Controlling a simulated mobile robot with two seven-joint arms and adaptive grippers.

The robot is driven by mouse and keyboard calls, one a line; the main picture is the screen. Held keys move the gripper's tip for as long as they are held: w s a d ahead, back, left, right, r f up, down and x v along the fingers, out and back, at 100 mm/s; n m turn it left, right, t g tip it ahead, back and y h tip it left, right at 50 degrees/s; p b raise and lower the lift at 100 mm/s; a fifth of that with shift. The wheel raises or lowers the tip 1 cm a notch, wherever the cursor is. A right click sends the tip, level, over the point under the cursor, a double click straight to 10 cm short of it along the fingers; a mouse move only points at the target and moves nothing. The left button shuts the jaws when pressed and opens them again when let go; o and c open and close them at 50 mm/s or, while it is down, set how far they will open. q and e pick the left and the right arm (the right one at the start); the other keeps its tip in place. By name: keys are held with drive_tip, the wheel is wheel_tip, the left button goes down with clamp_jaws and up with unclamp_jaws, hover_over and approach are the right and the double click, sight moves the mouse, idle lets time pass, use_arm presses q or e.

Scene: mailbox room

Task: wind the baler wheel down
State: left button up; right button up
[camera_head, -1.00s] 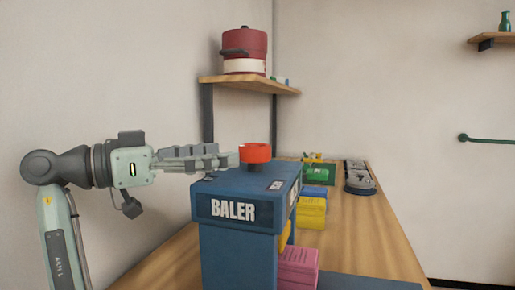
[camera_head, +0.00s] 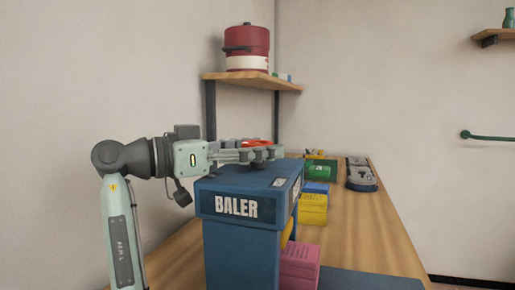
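The blue baler (camera_head: 248,236) with its "BALER" label stands on the wooden table. Its red wheel (camera_head: 257,142) sits on top and is mostly hidden behind the fingers of my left gripper (camera_head: 268,152). The fingers reach in level from the left, just above the baler's top. One finger passes in front of the wheel, and part of the other shows behind it. Whether they press on the wheel I cannot tell. My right gripper is not in view.
A pink block (camera_head: 299,266) and a yellow block (camera_head: 312,209) sit at the baler's right. A grey device (camera_head: 361,174) lies farther back. A wall shelf (camera_head: 250,81) holding a red pot (camera_head: 247,48) is behind. The table's right side is clear.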

use_arm(q)
drive_tip(key=c, duration=0.9)
drive_tip(key=shift+o, duration=0.2)
drive_tip(key=shift+f+m+g+h, duration=0.1)
drive_tip(key=shift+m+g+h, duration=0.25)
drive_tip(key=shift+g, duration=0.25)
drive_tip(key=m+g, duration=0.2)
drive_tip(key=g, duration=0.1)
drive_tip(key=m+g+h, duration=0.1)
drive_tip(key=m+g, duration=0.1)
drive_tip(key=g, duration=0.2)
drive_tip(key=shift+w+a+m, duration=0.15)
drive_tip(key=shift+m, duration=0.1)
drive_tip(key=m+g, duration=0.2)
drive_tip(key=g, duration=0.1)
drive_tip(key=m+g+y, duration=0.1)
drive_tip(key=m+g, duration=0.1)
drive_tip(key=g, duration=0.1)
drive_tip(key=shift+m+g, duration=0.3)
drive_tip(key=shift+g, duration=0.1)
drive_tip(key=shift+m+g+y, duration=1.05)
drive_tip(key=shift+m+g, duration=0.35)
drive_tip(key=shift+g, duration=0.5)
